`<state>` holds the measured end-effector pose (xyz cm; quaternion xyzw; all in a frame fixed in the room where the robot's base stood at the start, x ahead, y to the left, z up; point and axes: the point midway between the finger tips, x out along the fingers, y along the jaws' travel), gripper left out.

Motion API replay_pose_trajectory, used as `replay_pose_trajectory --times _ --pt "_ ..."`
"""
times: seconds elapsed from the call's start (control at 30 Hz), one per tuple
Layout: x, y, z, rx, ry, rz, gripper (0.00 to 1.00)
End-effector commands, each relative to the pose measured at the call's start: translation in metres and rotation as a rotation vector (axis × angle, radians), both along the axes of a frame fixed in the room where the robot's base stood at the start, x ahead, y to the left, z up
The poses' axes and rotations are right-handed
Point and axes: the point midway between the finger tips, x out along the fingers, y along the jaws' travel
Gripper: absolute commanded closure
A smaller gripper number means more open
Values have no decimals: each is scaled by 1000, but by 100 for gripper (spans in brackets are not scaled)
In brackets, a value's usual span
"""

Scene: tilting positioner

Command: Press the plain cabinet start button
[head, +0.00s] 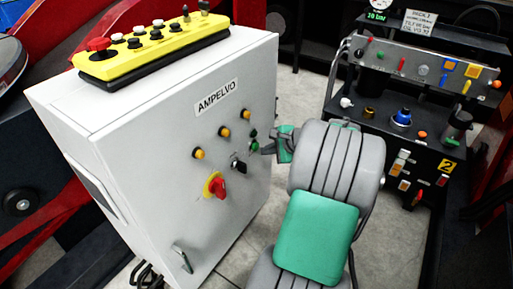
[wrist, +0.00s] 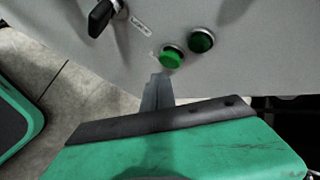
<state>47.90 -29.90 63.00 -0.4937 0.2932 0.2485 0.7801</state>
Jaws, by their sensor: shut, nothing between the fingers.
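The grey-white cabinet (head: 215,135) marked AMPELVO carries two green buttons on its front, near the right edge. The upper one (head: 253,133) looks dark green in the wrist view (wrist: 202,40). The lower one (head: 254,146) is brighter green there (wrist: 171,58). My gripper (head: 264,149) is shut and empty, its tips close to the lower green button. In the wrist view my fingertips (wrist: 159,77) point at the bright button from just below it. I cannot tell whether they touch it.
A yellow pendant (head: 150,45) lies on top of the cabinet. A dark control panel (head: 410,130) stands to the right.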

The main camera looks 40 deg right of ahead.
Motion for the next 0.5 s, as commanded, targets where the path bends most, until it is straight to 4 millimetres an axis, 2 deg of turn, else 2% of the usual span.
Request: replay_pose_trajectory --times 0.5 --pt "4 2 2 2 0 2 100"
